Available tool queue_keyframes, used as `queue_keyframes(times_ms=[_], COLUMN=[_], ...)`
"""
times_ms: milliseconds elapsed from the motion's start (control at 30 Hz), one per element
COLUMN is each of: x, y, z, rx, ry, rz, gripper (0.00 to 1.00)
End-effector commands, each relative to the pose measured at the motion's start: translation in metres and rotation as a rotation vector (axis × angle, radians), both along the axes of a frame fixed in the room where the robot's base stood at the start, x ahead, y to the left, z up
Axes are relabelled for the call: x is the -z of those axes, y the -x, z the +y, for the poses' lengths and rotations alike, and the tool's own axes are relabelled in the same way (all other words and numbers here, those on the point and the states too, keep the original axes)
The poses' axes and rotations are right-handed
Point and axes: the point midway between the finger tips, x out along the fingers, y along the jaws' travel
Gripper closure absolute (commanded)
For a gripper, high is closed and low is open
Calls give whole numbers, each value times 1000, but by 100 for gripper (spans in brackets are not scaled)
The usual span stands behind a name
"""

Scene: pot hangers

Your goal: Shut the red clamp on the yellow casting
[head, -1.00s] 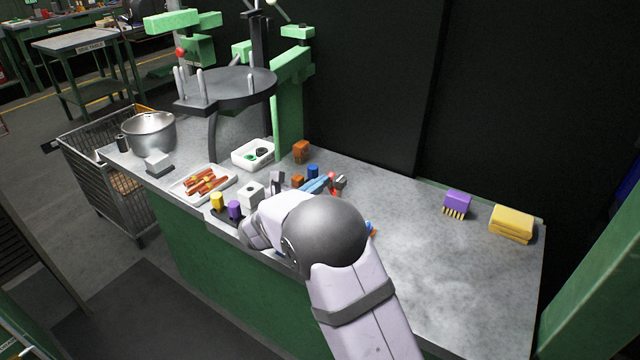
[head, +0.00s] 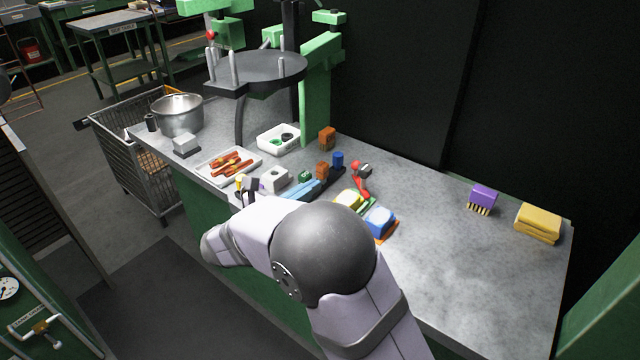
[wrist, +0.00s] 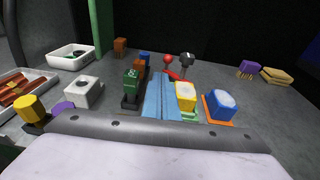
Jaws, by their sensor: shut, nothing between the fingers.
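The yellow casting (head: 349,199) is a yellow block with a whitish top on a green base, standing right of my fingers. It also shows in the wrist view (wrist: 186,91). The red clamp (head: 359,182) stands just behind it, with a red lever and a grey part. In the wrist view the clamp (wrist: 173,75) shows a red knob and a dark head; whether it presses on the casting I cannot tell. My gripper (head: 314,183), with light blue fingers, is shut and empty, left of the casting and apart from the clamp. In the wrist view the fingers (wrist: 158,82) point forward.
A blue casting (head: 379,219) on an orange base stands right of the yellow one. Left are a green block (head: 304,175), a white block (head: 273,179) and a white tray (head: 252,155). The bench's right middle is clear, before a purple brush (head: 482,197) and yellow sponges (head: 538,219).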

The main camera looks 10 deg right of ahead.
Motion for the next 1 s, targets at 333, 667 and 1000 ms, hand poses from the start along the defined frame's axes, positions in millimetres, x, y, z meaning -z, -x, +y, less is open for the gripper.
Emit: queue_keyframes(times_ms=[333, 667, 1000], x=[-1, -12, -50], y=[5, 0, -5], z=[5, -10, -8], rx=[0, 35, 170], ry=[0, -31, -290], rz=[1, -37, -3], gripper=[100, 100, 100])
